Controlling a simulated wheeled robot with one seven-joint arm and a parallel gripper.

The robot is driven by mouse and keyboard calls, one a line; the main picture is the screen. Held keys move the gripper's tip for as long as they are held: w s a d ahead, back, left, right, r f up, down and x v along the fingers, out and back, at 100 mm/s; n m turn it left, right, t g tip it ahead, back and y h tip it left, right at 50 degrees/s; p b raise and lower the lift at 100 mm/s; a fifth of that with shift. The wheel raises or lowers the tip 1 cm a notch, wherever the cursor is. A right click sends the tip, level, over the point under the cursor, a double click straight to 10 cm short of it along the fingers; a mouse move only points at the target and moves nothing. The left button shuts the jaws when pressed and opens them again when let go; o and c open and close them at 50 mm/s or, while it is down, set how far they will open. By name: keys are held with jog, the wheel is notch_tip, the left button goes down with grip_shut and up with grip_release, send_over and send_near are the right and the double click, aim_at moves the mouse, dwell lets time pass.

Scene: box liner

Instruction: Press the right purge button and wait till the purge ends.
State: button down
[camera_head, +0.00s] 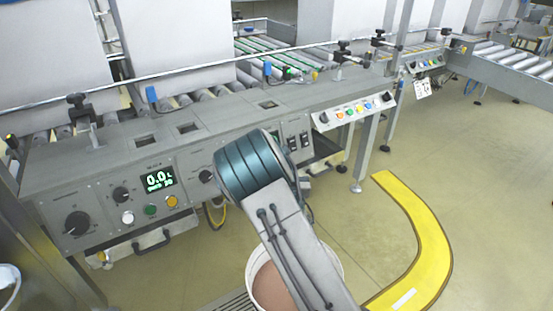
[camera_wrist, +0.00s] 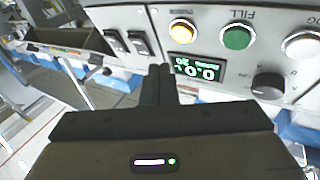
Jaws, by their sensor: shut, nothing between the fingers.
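The grey control panel (camera_head: 95,190) carries a green-lit display (camera_head: 159,181) reading 0.0 L, with a smaller blurred line below. Under it are a white button (camera_head: 128,217), a green button (camera_head: 150,210) and an orange button (camera_head: 172,202). In the wrist view, turned upside down, the orange button (camera_wrist: 183,31) has a bright yellowish centre, beside the green button (camera_wrist: 237,36) marked FILL and the white button (camera_wrist: 302,44). I cannot read a purge label. My gripper (camera_wrist: 160,70) is shut and empty, its tips left of the display (camera_wrist: 197,68) and visibly off the orange button. My arm hides it in the head view.
A white bucket (camera_head: 337,265) with brownish contents stands on the floor behind my arm. Another button panel (camera_head: 352,111) is farther right. A yellow curved strip (camera_head: 425,225) lies on open floor.

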jog(key=shift+s+d+r, duration=0.2)
jog(key=shift+s+d, duration=0.1)
jog(key=shift+s, duration=0.15)
jog(key=shift+s+d+r, duration=0.15)
jog(key=shift+s+d, duration=0.1)
jog(key=shift+s, duration=0.15)
jog(key=s+d+r+p, duration=0.4)
jog(key=s+r, duration=0.4)
jog(key=r, duration=0.2)
jog(key=shift+s+d+p, duration=0.15)
jog(key=shift+d+p, duration=0.25)
jog(key=shift+d, duration=0.4)
